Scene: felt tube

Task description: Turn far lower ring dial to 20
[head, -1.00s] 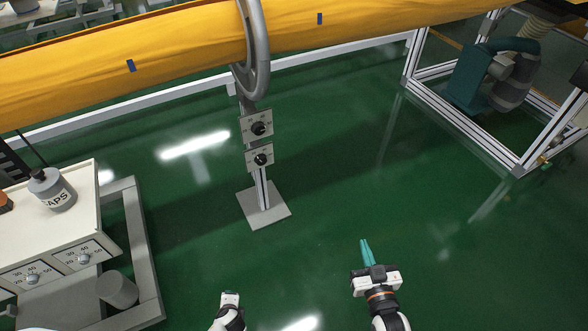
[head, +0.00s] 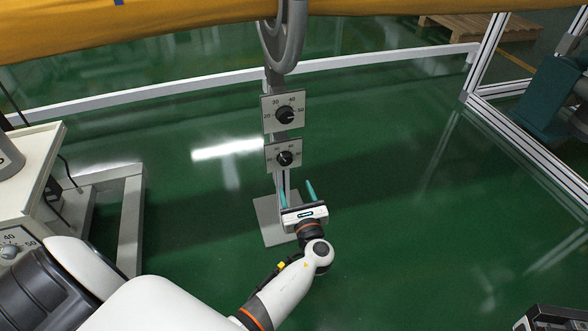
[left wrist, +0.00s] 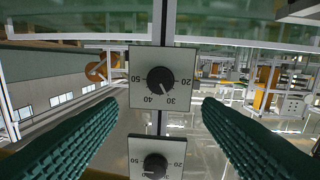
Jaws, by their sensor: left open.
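A grey ring stand holds two square dial plates with black knobs. The lower ring dial (head: 285,158) also shows in the left wrist view (left wrist: 154,82), upside down and nearly centred; its pointer is near 30. The upper dial (head: 284,114) points near 50; it shows at the bottom edge of the left wrist view (left wrist: 155,166). My left gripper (head: 297,190) is open and empty, just below and in front of the lower dial, fingers apart on either side of its plate in the wrist view, not touching. A dark part (head: 552,318) at the bottom right corner may be my right gripper; its fingers are hidden.
The grey ring (head: 284,40) and yellow tube (head: 150,22) are above the dials. The stand's base plate (head: 268,222) rests on the green floor. A white cart (head: 32,175) stands at left and an aluminium frame (head: 483,62) at right. Floor between is clear.

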